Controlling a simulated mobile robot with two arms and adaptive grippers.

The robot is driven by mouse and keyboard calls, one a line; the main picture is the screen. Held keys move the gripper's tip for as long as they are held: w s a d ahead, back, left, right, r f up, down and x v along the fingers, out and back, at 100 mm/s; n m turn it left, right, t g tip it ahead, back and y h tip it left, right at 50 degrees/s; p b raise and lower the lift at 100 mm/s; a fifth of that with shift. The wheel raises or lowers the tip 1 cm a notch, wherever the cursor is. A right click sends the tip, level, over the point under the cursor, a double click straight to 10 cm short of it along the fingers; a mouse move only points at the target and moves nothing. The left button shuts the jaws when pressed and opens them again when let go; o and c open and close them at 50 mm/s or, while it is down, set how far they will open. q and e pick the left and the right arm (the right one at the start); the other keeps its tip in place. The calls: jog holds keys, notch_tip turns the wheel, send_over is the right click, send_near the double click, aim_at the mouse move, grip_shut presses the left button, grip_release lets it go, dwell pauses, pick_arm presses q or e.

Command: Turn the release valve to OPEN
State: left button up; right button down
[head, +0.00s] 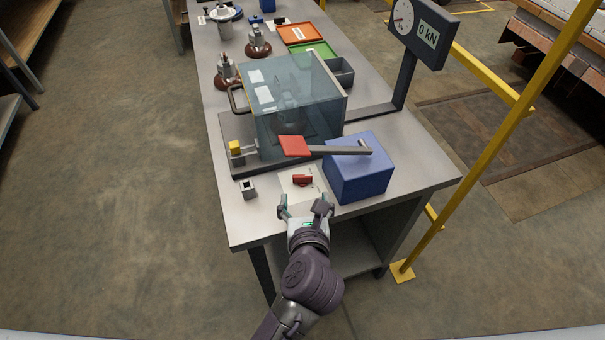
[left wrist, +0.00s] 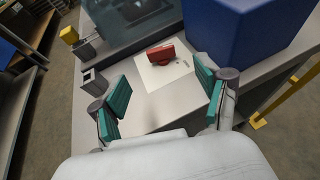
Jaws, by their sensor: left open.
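The release valve (head: 302,180) is a small red handle on a white plate (head: 293,191) near the front of the bench. It also shows in the left wrist view (left wrist: 161,54), ahead of my fingers. My left gripper (head: 306,207) is open and empty just in front of the plate, with its teal fingertips spread and apart from the handle. The handle lies roughly crosswise in the left wrist view; the marks on the plate are too small to read. My right gripper is not in view.
A blue box (head: 358,172) with a red-ended lever (head: 294,146) stands close right of the valve. A clear enclosure (head: 297,101) stands behind it. A small grey socket block (head: 249,189) is to the left. The gauge display (head: 427,36) reads 0 kN. A yellow rail (head: 490,140) runs at right.

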aim_at(302, 177)
pick_arm(q)
jog(key=x, duration=1)
jog(key=shift+w+f, duration=0.1)
jog(key=shift+w, duration=0.3)
jog(key=c, duration=1.2)
jog(key=shift+a+m+p, duration=0.1)
jog(key=shift+m+p, duration=0.2)
jog(key=shift+p, duration=0.45)
jog(key=m+h+p, duration=0.1)
jog(key=h+p, duration=0.1)
jog(key=p, duration=0.1)
jog(key=m+h+p, duration=0.1)
jog(key=m+p, duration=0.1)
jog(key=p, duration=0.1)
jog(key=m+g+h+p, duration=0.1)
jog(key=h+p, duration=0.1)
jog(key=p, duration=0.1)
jog(key=shift+r+m+h, duration=0.25)
jog(key=shift+m+h, duration=0.05)
jog(key=shift+f+m+h+p, duration=0.2)
jog(key=shift+m+h+p, duration=0.3)
jog(key=shift+h+p, duration=0.15)
